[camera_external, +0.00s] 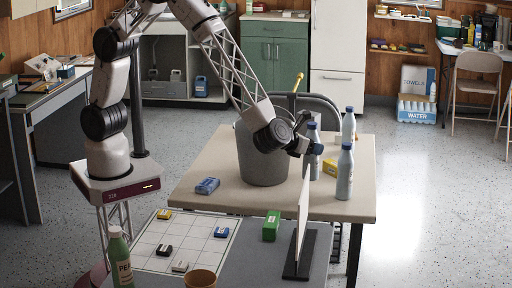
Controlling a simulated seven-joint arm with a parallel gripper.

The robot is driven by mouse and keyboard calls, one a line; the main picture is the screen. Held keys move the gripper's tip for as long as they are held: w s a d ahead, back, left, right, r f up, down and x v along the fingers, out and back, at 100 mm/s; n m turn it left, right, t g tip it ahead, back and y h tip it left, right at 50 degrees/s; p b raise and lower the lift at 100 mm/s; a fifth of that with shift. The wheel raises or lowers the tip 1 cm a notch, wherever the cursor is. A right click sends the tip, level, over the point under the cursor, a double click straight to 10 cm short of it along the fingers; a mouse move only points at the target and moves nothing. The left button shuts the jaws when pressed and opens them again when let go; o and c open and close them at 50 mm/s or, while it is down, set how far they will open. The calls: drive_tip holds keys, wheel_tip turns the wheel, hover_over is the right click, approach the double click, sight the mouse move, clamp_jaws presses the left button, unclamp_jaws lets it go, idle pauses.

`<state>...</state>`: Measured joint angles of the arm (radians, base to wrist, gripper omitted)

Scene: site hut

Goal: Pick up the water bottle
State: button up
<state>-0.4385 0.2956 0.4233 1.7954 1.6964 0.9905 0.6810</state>
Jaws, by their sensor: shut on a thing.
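Three pale water bottles with blue caps stand close together at the right of the beige table (215,160). My gripper (309,147) reaches in from the left and is shut on the leftmost water bottle (315,170), at its upper part. That bottle is upright; I cannot tell whether its base touches the table. A second water bottle (345,172) stands in front and to the right. A third water bottle (349,127) stands behind. The jaws are small and partly hidden in this view.
A large grey bucket (258,170) stands just left of the held bottle, under my arm. A blue item (207,186) lies at the left. In front, an upright white panel (303,215) and a green box (271,225) stand on a grey surface.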

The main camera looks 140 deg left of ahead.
sight(308, 134)
drive_tip(key=shift+r, duration=1.85)
drive_tip(key=shift+d, duration=0.1)
drive_tip(key=s+d+f+m+t, duration=0.1)
drive_tip(key=s+d, duration=0.1)
drive_tip(key=d, duration=1.1)
drive_tip(key=s+d+f+m+t, duration=0.1)
drive_tip(key=d+f, duration=0.1)
drive_tip(key=d, duration=1.1)
drive_tip(key=s+d+f+m+t, duration=0.1)
drive_tip(key=s+d, duration=0.6)
drive_tip(key=d, duration=0.3)
drive_tip(key=s+d+m+t, duration=0.1)
drive_tip(key=s+d+t, duration=0.1)
drive_tip(key=s+d, duration=0.6)
drive_tip(key=shift+s+d+f+h, duration=0.15)
drive_tip(key=shift+d+f+h, duration=0.25)
drive_tip(key=shift+d, duration=0.9)
drive_tip(key=w+f, duration=0.1)
drive_tip(key=w, duration=1.4)
drive_tip(key=shift+a+f, duration=0.2)
drive_tip(key=shift+a, duration=0.1)
